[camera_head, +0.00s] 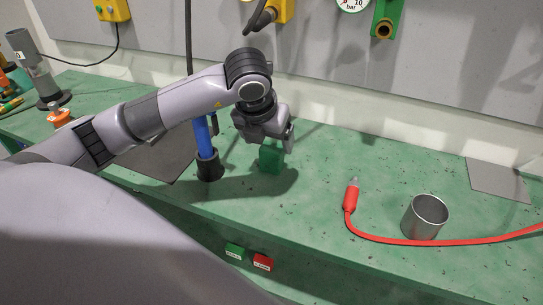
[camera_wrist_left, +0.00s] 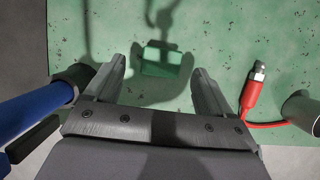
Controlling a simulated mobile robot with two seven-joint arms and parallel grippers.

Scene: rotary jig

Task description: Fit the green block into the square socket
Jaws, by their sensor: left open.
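The green block (camera_head: 270,160) sits on the green bench below my left gripper (camera_head: 280,143). In the left wrist view the green block (camera_wrist_left: 161,61) shows between the tips of my left gripper (camera_wrist_left: 161,75). Its jaws are wide open, with a gap on each side of the block. The gripper hides the top of the block in the head view. I cannot make out a square socket in either view. My right gripper is not in view.
A blue tool stands in a black holder (camera_head: 209,168) close left of the block. A red-handled cable tool (camera_head: 351,196) and a metal cup (camera_head: 424,217) are to the right. Green and red buttons (camera_head: 262,262) are on the bench front. Bench between block and cable is clear.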

